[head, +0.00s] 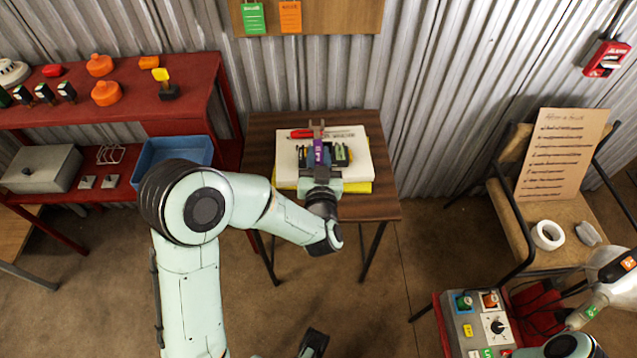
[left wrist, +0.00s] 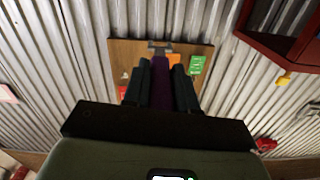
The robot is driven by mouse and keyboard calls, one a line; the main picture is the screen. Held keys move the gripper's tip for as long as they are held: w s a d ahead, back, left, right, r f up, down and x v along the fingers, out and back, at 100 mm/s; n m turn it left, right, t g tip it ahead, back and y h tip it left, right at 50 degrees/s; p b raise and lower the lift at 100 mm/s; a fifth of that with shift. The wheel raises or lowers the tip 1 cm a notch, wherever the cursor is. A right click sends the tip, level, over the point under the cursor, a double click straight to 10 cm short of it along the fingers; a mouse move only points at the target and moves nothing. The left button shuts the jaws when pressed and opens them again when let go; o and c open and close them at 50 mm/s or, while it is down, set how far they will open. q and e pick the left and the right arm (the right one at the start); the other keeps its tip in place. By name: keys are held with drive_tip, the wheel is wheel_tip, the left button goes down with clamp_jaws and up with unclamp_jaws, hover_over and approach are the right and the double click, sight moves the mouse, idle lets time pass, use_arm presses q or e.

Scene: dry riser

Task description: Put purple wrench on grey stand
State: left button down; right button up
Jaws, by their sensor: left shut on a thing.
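The purple wrench (head: 318,152) is in my left gripper (head: 320,172), above the small brown table in the head view. Its grey open-ended head points away from me, toward the wall. In the left wrist view, the purple wrench (left wrist: 160,84) stands between the two dark fingers of my left gripper (left wrist: 160,92), which are shut on it. I cannot make out for sure which thing is the grey stand. My right gripper does not show clearly in either view.
The brown table (head: 383,208) carries a white-covered stack with a red-handled tool and dark items. A red shelf (head: 195,85) with a blue bin (head: 175,150) stands left. A chair (head: 565,205) and control box (head: 465,335) stand right. Corrugated wall rises behind the table.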

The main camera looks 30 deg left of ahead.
use_arm(q)
wheel_tip(320, 180, down, 9)
drive_tip(key=b, duration=0.1)
drive_tip(key=shift+f, duration=0.15)
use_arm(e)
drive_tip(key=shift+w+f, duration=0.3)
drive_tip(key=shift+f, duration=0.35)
use_arm(q)
drive_tip(key=shift+f+b, duration=0.7)
drive_tip(key=shift+b, duration=0.15)
drive_tip(key=c, duration=0.9)
unclamp_jaws()
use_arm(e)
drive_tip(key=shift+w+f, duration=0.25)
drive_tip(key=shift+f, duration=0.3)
use_arm(q)
drive_tip(key=shift+r, duration=0.15)
